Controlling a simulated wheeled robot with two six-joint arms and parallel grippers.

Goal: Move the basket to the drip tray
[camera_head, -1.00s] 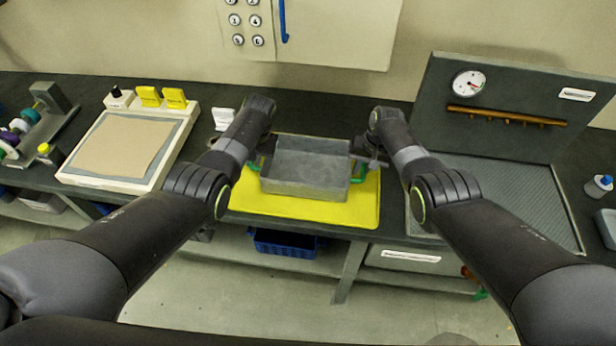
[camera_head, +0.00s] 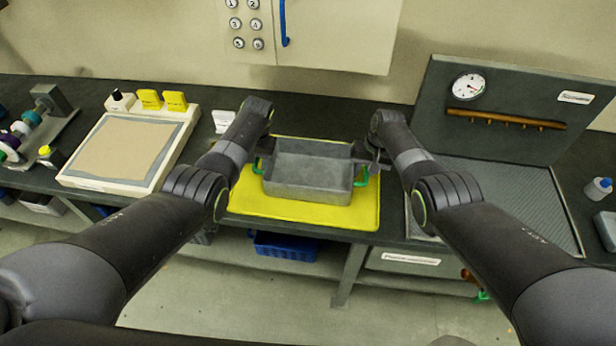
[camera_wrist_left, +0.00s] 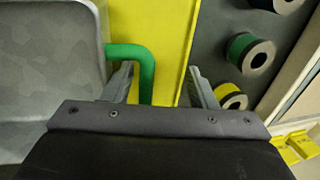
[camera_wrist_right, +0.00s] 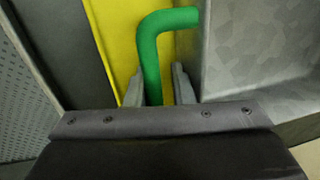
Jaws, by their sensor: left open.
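The basket (camera_head: 308,172) is a grey metal open box with green side handles. It stands level on or just over a flat yellow tray or mat (camera_head: 300,210). No label shows whether this yellow piece is the drip tray. My left gripper (camera_head: 262,148) is at the basket's left side. Its fingers stand apart beside the left green handle (camera_wrist_left: 144,70), which lies close to one finger. My right gripper (camera_head: 365,155) is at the right side. Its fingers straddle the right green handle (camera_wrist_right: 150,60), with a gap visible on one side. The fingertips are hard to see in the head view.
A ribbed grey panel (camera_head: 510,200) with an upright gauge board (camera_head: 515,90) lies right of the yellow piece. A framed tan sheet (camera_head: 122,150) lies left. A wall cabinet (camera_head: 340,30) hangs behind. A blue crate (camera_head: 285,246) sits on the shelf below.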

